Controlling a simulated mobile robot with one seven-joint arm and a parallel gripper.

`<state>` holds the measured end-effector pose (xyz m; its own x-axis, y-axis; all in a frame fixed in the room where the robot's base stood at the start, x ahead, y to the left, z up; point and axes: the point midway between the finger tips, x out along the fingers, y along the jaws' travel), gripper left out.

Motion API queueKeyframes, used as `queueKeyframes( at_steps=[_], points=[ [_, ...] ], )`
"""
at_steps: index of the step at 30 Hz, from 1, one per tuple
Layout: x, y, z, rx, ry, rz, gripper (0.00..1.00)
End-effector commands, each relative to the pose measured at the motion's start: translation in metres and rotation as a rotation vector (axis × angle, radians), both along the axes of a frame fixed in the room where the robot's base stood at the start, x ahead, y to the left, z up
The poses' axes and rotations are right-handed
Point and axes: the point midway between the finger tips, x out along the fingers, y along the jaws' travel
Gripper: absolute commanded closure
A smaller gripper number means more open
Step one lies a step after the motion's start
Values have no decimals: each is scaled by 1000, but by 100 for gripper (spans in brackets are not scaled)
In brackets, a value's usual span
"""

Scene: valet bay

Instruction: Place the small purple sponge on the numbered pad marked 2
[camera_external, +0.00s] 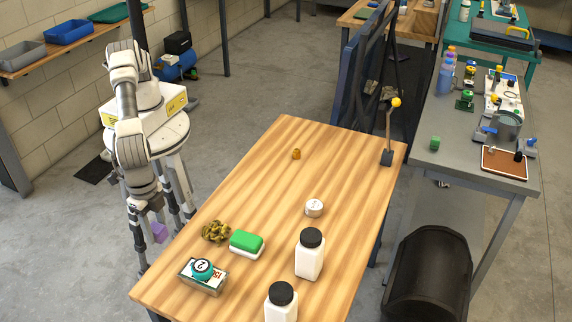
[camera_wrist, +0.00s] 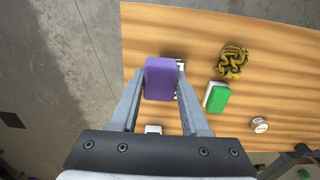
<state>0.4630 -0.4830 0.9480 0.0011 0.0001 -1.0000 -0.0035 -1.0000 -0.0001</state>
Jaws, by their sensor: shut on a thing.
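My gripper (camera_wrist: 160,85) is shut on the small purple sponge (camera_wrist: 160,78), which sits upright between the fingers. In the external view the sponge (camera_external: 159,232) hangs below my wrist, beside the table's left edge in the picture.
On the wooden table (camera_external: 225,205) are a yellow-black rope bundle (camera_external: 216,231), a green and white sponge (camera_external: 246,243), a round white tin (camera_external: 314,208) and two white bottles with black lids (camera_external: 309,257). A small brown piece (camera_external: 296,154) lies further back, with clear tabletop around it.

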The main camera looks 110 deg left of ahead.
Motion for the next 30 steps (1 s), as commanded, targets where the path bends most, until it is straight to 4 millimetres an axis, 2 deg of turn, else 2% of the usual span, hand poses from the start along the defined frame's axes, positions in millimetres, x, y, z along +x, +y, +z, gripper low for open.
queueKeyframes(
  at_steps=[1, 6, 12, 18, 23, 30],
  points=[
    [13, 6, -9, 2, 1, 7, 100],
    [48, 18, -31, 1, 1, 6, 100],
    [74, 27, -47, 0, 1, 4, 100],
    [86, 31, -55, -1, 0, 3, 100],
    [88, 33, -59, 0, 1, 3, 100],
    [88, 33, -91, 1, 2, 3, 100]
  ],
)
